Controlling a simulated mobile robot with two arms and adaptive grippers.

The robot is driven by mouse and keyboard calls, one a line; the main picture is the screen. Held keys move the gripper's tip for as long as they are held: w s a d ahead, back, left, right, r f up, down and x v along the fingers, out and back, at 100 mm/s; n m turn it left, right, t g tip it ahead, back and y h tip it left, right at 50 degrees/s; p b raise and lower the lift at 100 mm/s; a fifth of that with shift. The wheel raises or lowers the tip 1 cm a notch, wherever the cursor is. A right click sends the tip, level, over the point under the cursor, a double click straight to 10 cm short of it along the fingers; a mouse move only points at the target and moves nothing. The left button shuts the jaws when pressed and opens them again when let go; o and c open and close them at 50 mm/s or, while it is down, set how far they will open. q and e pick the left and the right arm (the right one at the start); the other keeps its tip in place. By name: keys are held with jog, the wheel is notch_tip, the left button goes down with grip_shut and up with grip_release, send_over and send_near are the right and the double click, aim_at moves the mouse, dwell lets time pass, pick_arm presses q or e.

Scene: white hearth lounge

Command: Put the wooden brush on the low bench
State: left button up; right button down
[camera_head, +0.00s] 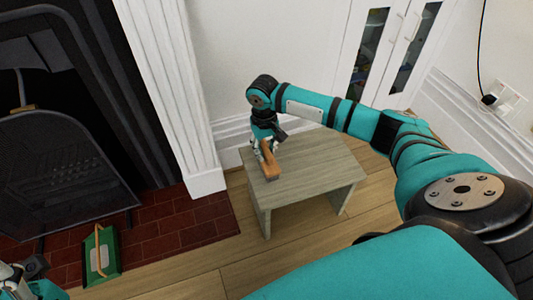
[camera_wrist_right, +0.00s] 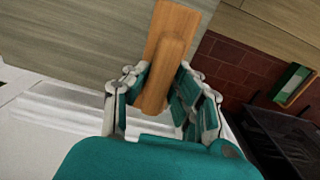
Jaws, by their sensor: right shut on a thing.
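The wooden brush (camera_head: 269,161) is orange-brown and sits over the left part of the low bench, close to its top. The low bench (camera_head: 315,165) is grey-brown wood with a flat top. My right gripper (camera_head: 264,148) is shut on the brush. In the right wrist view, the brush (camera_wrist_right: 168,55) runs between the fingers of my right gripper (camera_wrist_right: 165,92), with the bench top (camera_wrist_right: 80,40) behind it. I cannot tell whether the brush touches the bench. Part of my left arm shows at the lower left of the head view; its fingers are not clear.
A fireplace screen (camera_head: 65,180) stands at the left on a red brick hearth (camera_head: 165,230). A green dustpan-like object (camera_head: 101,255) lies on the hearth; it also shows in the wrist view (camera_wrist_right: 293,85). A white cabinet (camera_head: 385,45) is behind the bench. The bench top's right side is clear.

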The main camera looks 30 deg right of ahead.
jog(key=f, duration=0.1)
jog(key=f+b, duration=0.2)
jog(key=shift+d, duration=0.25)
jog(key=shift+w+f+b, duration=0.1)
jog(key=shift+f+b, duration=0.2)
jog(key=shift+f, duration=0.1)
jog(key=shift+r, duration=0.15)
jog(key=shift+p, duration=0.3)
jog(key=c, duration=1.2)
grip_release()
jog(key=shift+o, duration=0.5)
